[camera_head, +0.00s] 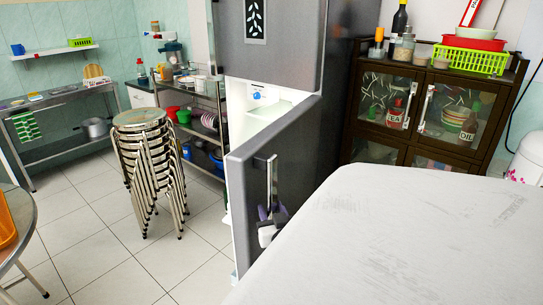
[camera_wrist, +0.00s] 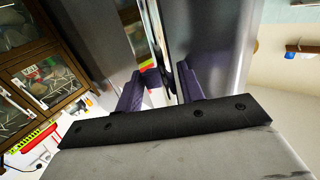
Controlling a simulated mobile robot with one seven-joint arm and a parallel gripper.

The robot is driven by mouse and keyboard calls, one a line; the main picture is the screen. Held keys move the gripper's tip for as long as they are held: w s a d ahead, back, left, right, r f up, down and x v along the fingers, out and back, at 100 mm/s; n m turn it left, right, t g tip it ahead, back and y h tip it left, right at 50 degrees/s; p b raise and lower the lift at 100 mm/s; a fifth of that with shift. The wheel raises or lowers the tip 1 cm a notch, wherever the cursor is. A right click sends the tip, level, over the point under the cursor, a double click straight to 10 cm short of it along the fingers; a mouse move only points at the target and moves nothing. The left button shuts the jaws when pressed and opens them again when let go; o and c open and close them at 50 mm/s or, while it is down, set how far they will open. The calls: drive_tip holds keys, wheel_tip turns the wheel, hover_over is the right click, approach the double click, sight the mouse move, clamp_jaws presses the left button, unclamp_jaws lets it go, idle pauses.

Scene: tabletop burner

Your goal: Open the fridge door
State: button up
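The fridge (camera_head: 270,40) has a dark grey upper door, which is shut. Its lower fridge door (camera_head: 285,150) stands ajar, with the white interior showing behind its top edge. A vertical metal handle (camera_head: 272,180) is on the lower door's front. My gripper (camera_head: 271,211), with purple fingers, is at the lower part of this handle. In the wrist view, my gripper (camera_wrist: 168,72) has its fingers apart, one on each side of the handle area. Contact between fingers and handle is not clear.
A stack of metal stools (camera_head: 148,170) stands on the tiled floor left of the fridge, with a shelf rack (camera_head: 205,130) behind. A brown cabinet (camera_head: 395,158) stands to the right. Floor between the stools and fridge is clear.

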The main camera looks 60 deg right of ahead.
drive_tip(key=shift+o, duration=0.5)
drive_tip(key=shift+w+a, duration=0.1)
drive_tip(key=b+v, duration=0.3)
drive_tip(key=v, duration=1.1)
drive_tip(key=shift+b, duration=0.35)
drive_tip(key=shift+w+r, duration=0.1)
